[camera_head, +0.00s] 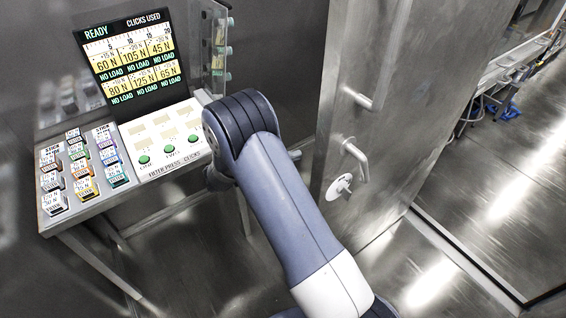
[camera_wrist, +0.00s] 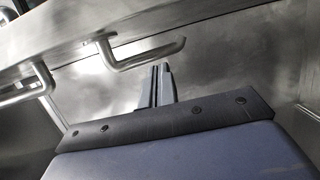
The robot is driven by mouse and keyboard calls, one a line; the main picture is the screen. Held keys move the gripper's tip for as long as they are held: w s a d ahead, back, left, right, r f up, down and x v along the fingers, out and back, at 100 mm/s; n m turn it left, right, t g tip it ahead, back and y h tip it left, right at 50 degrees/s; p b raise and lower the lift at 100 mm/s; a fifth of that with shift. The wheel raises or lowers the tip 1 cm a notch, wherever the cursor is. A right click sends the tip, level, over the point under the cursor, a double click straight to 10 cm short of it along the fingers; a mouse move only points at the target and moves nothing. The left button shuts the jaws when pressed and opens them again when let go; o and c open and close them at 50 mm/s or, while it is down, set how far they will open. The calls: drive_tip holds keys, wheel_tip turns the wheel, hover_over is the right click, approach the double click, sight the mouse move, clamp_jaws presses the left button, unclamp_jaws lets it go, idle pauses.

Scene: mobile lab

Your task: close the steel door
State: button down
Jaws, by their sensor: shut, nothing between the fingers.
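The steel door (camera_head: 415,75) stands open in the head view, right of my arm, with its edge toward me and the doorway beside it. In the head view my gripper is hidden behind my arm. In the wrist view my gripper (camera_wrist: 160,70) is shut and empty, its two thin fingers together. A bar handle (camera_wrist: 150,53) shows just beyond the fingertips; I cannot tell if they touch. Another handle (camera_wrist: 35,85) is at the left.
A bench (camera_head: 150,205) with a panel of labelled blocks and green buttons stands left of my arm, with a screen (camera_head: 130,65) behind it. A raised threshold (camera_head: 465,260) crosses the doorway. The floor beyond (camera_head: 510,190) is mostly clear.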

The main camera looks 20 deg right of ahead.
drive_tip(key=s+d+p, duration=0.2)
drive_tip(key=s+d, duration=0.1)
drive_tip(key=shift+s+d, duration=0.3)
drive_tip(key=shift+d, duration=0.1)
drive_tip(key=shift+s, duration=0.1)
